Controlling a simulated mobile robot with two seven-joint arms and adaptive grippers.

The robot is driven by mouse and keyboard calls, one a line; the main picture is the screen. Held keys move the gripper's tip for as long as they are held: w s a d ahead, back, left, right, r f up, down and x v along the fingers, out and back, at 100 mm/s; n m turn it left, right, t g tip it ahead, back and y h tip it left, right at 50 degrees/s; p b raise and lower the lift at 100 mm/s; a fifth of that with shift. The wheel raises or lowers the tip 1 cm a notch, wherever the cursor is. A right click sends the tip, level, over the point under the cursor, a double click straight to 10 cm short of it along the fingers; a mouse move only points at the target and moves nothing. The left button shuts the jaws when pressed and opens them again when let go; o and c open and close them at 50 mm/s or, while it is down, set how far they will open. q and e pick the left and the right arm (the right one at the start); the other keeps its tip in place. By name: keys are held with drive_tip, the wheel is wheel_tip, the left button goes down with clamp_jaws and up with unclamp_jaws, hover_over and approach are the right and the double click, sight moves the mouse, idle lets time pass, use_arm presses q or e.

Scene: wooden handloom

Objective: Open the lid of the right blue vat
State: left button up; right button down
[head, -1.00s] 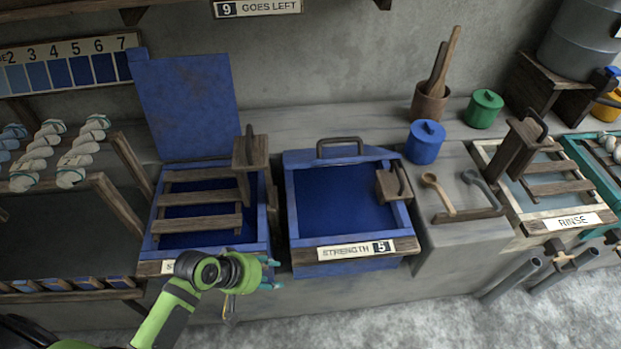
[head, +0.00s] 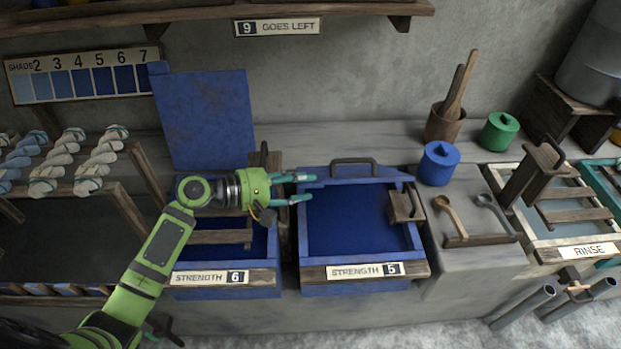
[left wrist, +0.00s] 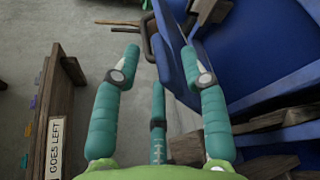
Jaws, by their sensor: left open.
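The right blue vat (head: 415,250) carries a "STRENGTH 5" label at its front. A dark handle (head: 353,162) stands at its back edge, on a narrow blue strip. Smooth dark blue (head: 345,220) shows within its frame; I cannot tell whether that is liquid or a panel. My left gripper (head: 303,188) is open at the vat's back left corner, with its teal fingers pointing right. In the left wrist view, the handle (left wrist: 148,42) and a blue panel edge (left wrist: 170,50) lie beyond and between the spread fingers, not gripped. My right gripper is out of view.
The left vat (head: 265,290), labelled "STRENGTH 6", has its blue lid (head: 205,120) upright, behind my left arm. A wooden block (head: 405,205) sits at the right vat's right side. A shelf (head: 190,20) hangs above.

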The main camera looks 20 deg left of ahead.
use_arm(q)
drive_tip(key=shift+x, duration=1.35)
clamp_jaws()
drive_tip(key=shift+r+p, duration=0.1)
drive_tip(key=shift+p, duration=0.2)
